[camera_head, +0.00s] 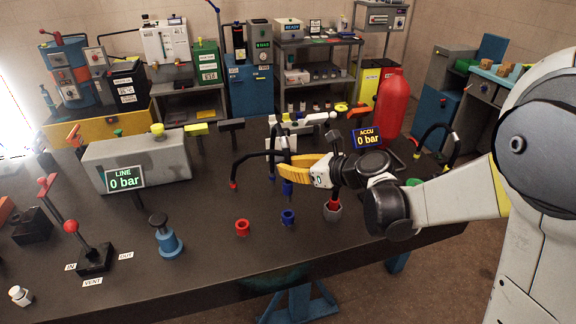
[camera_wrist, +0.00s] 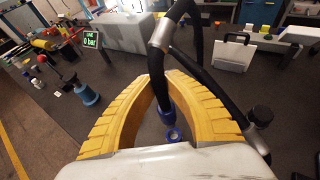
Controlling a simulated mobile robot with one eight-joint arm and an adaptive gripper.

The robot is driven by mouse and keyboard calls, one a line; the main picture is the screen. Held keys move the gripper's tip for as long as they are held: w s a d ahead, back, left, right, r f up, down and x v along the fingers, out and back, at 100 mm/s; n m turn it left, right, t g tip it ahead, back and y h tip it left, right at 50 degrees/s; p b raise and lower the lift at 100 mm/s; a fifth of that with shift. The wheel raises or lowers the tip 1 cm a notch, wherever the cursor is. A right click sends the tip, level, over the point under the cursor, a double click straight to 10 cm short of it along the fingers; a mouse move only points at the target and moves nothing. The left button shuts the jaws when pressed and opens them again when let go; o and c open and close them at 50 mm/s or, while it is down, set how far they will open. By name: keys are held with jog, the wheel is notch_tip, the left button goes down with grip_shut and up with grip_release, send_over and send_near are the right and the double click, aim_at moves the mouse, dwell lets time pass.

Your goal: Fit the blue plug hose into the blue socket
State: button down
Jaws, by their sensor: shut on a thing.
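My gripper (camera_head: 287,172) has yellow fingers and is shut on the black blue plug hose, just above its blue plug (camera_head: 287,188). The plug points down and hangs nearly upright over the blue socket (camera_head: 288,217), with a visible gap between them in the head view. In the wrist view, the fingers (camera_wrist: 162,84) close around the hose, and the blue plug (camera_wrist: 167,116) shows between them. The blue socket (camera_wrist: 174,135) shows just below the plug, partly hidden by it. Exact alignment is hard to tell.
A red socket (camera_head: 242,227) sits left of the blue one. A red-tipped hose end (camera_head: 233,184) hangs behind it.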

aim_at(288, 181)
jog(key=shift+f+b, duration=1.55)
jog(key=shift+f, duration=0.55)
jog(key=shift+f+b, duration=2.1)
jog(key=shift+f, duration=0.15)
jog(key=c, duration=1.4)
grip_release()
jog(key=v, duration=1.2)
